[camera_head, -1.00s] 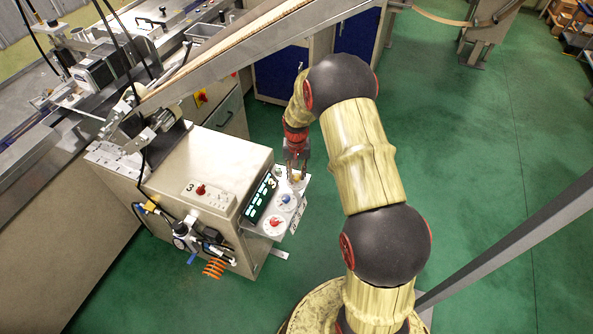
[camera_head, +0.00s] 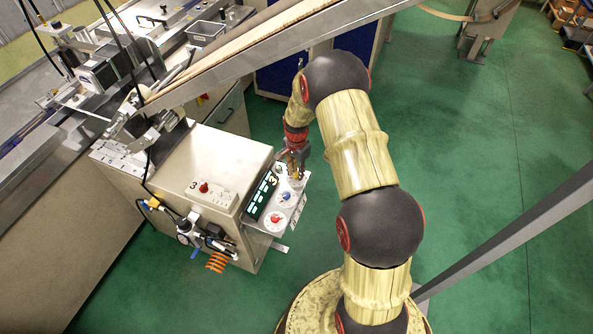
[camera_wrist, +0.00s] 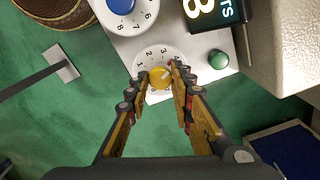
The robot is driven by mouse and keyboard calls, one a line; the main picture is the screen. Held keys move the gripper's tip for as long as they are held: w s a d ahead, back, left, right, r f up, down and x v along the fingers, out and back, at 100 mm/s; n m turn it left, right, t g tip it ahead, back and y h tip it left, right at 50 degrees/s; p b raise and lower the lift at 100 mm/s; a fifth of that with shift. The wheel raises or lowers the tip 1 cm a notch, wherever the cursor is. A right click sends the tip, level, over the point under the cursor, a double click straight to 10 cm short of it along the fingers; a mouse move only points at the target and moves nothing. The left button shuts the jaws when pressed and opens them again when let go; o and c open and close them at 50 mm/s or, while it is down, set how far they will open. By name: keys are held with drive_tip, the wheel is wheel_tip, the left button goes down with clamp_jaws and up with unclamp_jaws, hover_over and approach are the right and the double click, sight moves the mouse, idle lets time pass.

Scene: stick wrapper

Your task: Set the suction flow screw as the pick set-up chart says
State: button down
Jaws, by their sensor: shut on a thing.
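In the wrist view, a small yellow knob (camera_wrist: 160,78) sits on a white round dial (camera_wrist: 153,53) with printed numbers, of which 1 to 4 show. My gripper (camera_wrist: 160,76) has its two fingers closed on either side of this knob. Its pointer is partly hidden by the fingertips, so the exact setting is unclear. In the head view my gripper (camera_head: 294,164) is at the far end of the control panel (camera_head: 262,224) and covers the yellow knob. A blue knob (camera_head: 286,197) and a red knob (camera_head: 275,217) are nearer. I cannot read any chart.
Beside the yellow knob is a green button (camera_wrist: 218,60), and a blue knob (camera_wrist: 121,4) has its own numbered dial. A sloping conveyor rail (camera_head: 230,55) passes above the cabinet (camera_head: 200,170). Green floor is free to the right.

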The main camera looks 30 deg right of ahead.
sight(296, 174)
idle(0.3)
drive_tip(key=c, duration=1.6)
unclamp_jaws()
drive_tip(key=shift+o, duration=0.3)
drive_tip(key=shift+r, duration=0.1)
wheel_tip(296, 174, up, 12)
